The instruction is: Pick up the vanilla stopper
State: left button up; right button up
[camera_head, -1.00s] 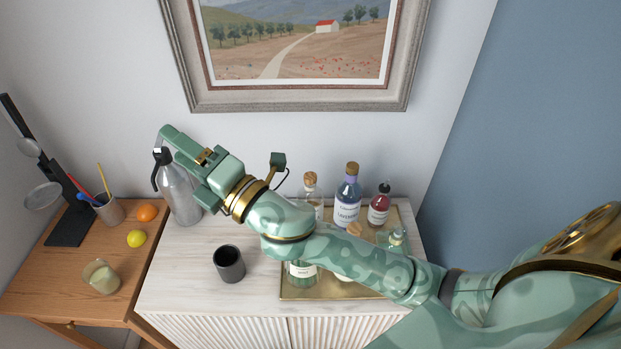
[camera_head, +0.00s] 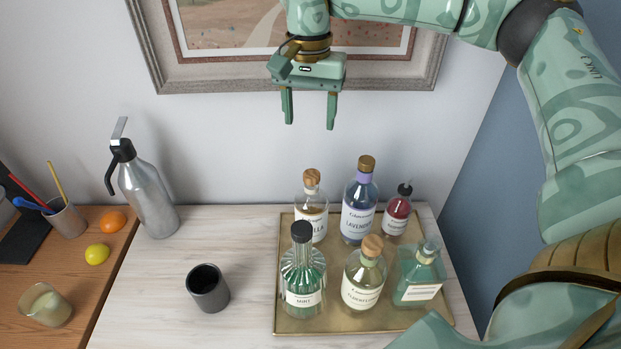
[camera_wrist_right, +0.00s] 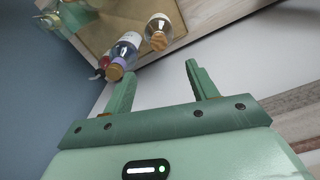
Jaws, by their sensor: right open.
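The vanilla stopper (camera_head: 312,178) is a round wooden stopper in the neck of a clear bottle (camera_head: 310,222), whose label is partly hidden by the mint bottle. The bottle stands upright at the back left of a gold tray (camera_head: 350,324). In the right wrist view the stopper (camera_wrist_right: 158,42) shows beyond the fingertips. My right gripper (camera_head: 309,126) is open and empty, fingers pointing down, above the stopper and apart from it. It also shows open in the right wrist view (camera_wrist_right: 160,75). My left gripper is not in view.
The tray also holds the lavender bottle (camera_head: 358,212), a red dropper bottle (camera_head: 397,215), the mint bottle (camera_head: 303,280), an elderflower bottle (camera_head: 363,280) and a teal bottle (camera_head: 419,278). A dark cup (camera_head: 208,288) and silver siphon (camera_head: 146,195) stand left. The picture frame (camera_head: 200,80) is behind the gripper.

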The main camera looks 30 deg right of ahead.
jog(key=b, duration=0.1)
send_over(311, 174)
jog(key=f, duration=0.8)
jog(key=shift+w+a+f, duration=0.1)
jog(key=shift+a+f, duration=0.1)
jog(key=f, duration=0.4)
jog(key=shift+d+f+b, duration=0.25)
jog(key=shift+f+b, duration=0.05)
jog(key=shift+b, duration=0.1)
jog(key=shift+f, duration=0.4)
jog(key=shift+c, duration=0.4)
jog(key=c, duration=1)
